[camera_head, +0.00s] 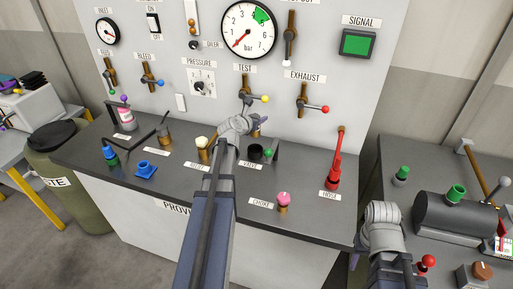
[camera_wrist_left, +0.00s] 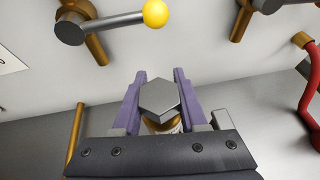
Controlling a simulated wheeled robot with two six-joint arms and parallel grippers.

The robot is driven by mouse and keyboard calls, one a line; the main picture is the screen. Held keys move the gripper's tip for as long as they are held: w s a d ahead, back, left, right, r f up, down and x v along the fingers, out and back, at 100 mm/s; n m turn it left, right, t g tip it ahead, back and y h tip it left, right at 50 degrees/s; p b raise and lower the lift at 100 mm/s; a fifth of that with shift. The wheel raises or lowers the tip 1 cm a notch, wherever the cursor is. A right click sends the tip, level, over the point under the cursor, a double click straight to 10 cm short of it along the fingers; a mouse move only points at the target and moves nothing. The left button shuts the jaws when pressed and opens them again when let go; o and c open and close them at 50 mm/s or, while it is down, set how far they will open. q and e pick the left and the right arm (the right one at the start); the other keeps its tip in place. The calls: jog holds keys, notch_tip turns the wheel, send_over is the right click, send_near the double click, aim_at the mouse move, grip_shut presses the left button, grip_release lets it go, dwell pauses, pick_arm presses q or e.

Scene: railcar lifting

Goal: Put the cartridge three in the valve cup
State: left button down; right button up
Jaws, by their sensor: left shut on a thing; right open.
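My left gripper (camera_head: 258,121) is shut on a cartridge (camera_head: 256,133) above the bench, in front of the panel. In the left wrist view the cartridge's grey hexagonal top (camera_wrist_left: 158,97) sits between the purple fingers of my left gripper (camera_wrist_left: 159,74), with brass and white below it. No number shows on it. The black valve cup (camera_head: 254,151) stands on the bench behind the VALVE label (camera_head: 251,165), just below the held cartridge and apart from it. My right gripper (camera_head: 353,262) is at the bench's right front edge, mostly hidden by its arm, open.
A pink-topped brass piece (camera_head: 284,201), a red-handled lever (camera_head: 334,172) and a cream-topped brass piece (camera_head: 203,149) stand on the bench. A thin post with a green ball (camera_head: 268,154) is right beside the cup.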

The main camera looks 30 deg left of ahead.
pick_arm(q)
notch_tip(320, 180, down, 6)
jog(key=b, duration=0.5)
jog(key=shift+f+b, duration=0.1)
jog(key=shift+b, duration=0.2)
notch_tip(320, 180, down, 4)
jog(key=b, duration=0.3)
jog(key=shift+b, duration=0.35)
jog(key=shift+r, duration=0.2)
jog(key=shift+f, duration=0.15)
jog(key=shift+c, duration=2.2)
grip_release()
